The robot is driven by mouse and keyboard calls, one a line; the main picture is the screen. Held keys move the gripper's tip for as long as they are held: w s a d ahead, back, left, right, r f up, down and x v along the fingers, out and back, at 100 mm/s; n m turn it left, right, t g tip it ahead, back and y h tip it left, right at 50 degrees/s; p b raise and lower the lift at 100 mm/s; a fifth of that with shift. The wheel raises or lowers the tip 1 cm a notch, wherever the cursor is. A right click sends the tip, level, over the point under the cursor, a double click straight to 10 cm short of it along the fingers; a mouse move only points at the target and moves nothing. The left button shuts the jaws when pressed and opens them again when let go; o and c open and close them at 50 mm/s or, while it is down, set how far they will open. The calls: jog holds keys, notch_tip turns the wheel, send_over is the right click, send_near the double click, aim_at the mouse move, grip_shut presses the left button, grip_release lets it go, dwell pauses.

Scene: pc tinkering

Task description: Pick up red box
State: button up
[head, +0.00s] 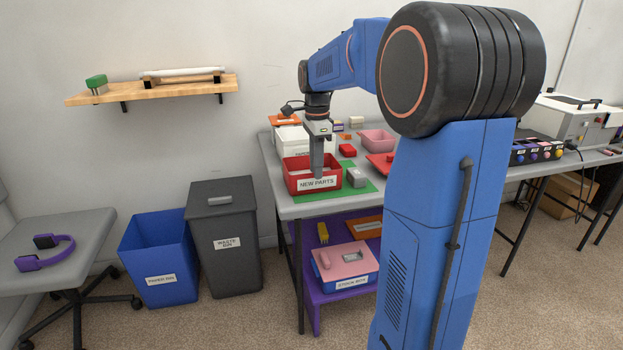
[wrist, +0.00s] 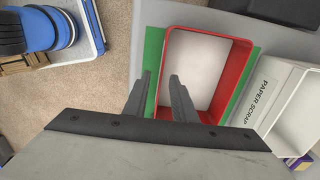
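The red box (head: 291,180), labelled NEW PARTS, is an open-topped bin on a green mat (head: 366,187) at the left end of the grey table. It also shows in the wrist view (wrist: 234,85), with a pale, empty floor. My gripper (head: 316,172) points down at the box in the head view. In the wrist view my gripper (wrist: 160,76) is open, with its two fingers apart on either side of the box's left wall. Nothing is held. I cannot tell how far the fingertips reach below the rim.
A white PAPER SCRAP bin (wrist: 257,105) stands close beside the red box. A grey block (head: 357,178), a small red block (head: 347,150), a red tray (head: 379,164) and a pink bin (head: 377,140) are nearby. Below is a purple shelf (head: 309,290).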

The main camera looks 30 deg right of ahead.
aim_at(317, 193)
jog(key=shift+d+f, duration=0.2)
jog(key=shift+f, duration=2.35)
grip_shut()
